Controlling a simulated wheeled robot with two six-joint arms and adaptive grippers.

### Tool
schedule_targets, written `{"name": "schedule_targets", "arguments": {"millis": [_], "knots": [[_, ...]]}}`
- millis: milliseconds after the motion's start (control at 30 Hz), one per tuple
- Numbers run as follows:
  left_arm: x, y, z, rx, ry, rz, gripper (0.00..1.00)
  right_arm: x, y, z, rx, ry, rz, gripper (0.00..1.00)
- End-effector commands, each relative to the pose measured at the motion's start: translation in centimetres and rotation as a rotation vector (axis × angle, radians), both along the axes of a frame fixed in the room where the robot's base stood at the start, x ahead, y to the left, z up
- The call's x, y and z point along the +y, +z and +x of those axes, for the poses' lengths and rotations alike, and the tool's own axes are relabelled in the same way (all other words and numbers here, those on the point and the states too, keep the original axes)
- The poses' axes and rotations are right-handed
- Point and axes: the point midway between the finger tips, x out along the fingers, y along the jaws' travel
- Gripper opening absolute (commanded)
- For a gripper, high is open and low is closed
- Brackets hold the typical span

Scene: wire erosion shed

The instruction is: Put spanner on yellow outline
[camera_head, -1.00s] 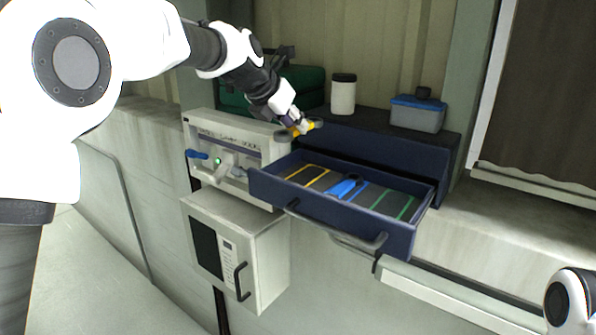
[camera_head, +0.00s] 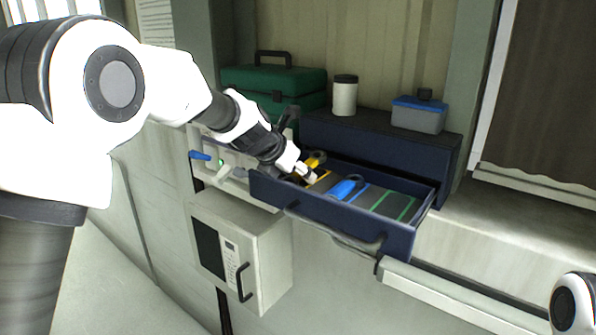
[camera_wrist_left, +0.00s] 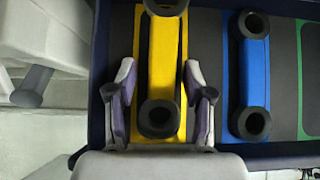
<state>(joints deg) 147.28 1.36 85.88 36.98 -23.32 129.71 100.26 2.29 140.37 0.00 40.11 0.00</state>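The yellow spanner (camera_wrist_left: 162,75) with dark ring ends lies lengthwise over the yellow outline in the left wrist view. The outline's yellow (camera_wrist_left: 141,40) shows along its sides. In the head view the spanner (camera_head: 313,161) is partly hidden behind my left gripper (camera_head: 305,176), at the left part of the open drawer. In the left wrist view my left gripper (camera_wrist_left: 160,72) has one finger on each side of the spanner, with small gaps to its handle. It looks open. My right gripper is out of view.
A blue spanner (camera_wrist_left: 252,75) lies on the blue outline beside it. A green outline (camera_head: 405,209) is bare at the right. The drawer's navy walls (camera_head: 330,226) stand close around. A green toolbox (camera_head: 275,88), white jar (camera_head: 344,97) and blue-lidded box (camera_head: 418,115) stand behind.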

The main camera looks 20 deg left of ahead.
Motion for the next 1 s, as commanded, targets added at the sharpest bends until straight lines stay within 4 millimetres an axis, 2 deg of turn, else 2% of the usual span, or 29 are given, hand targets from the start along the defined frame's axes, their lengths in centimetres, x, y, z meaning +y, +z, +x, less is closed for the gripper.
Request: {"name": "schedule_targets", "arguments": {"millis": [267, 367, 700, 833, 1000], "knots": [[0.1, 0.8, -0.2, -0.008, 0.001, 0.000, 0.52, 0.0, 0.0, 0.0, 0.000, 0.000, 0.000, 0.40], [0.5, 1.9, -1.1, -0.011, 0.001, -0.001, 0.52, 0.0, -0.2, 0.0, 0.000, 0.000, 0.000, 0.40], [2.5, 7.7, -6.6, -0.014, 0.000, 0.000, 0.52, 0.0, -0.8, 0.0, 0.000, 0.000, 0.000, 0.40], [2.9, 8.8, -7.7, -0.010, 0.001, -0.001, 0.52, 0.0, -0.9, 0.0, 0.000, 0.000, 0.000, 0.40], [3.0, 9.0, -7.9, -0.009, 0.001, 0.000, 0.52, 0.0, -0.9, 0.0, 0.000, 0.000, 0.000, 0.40]]}}
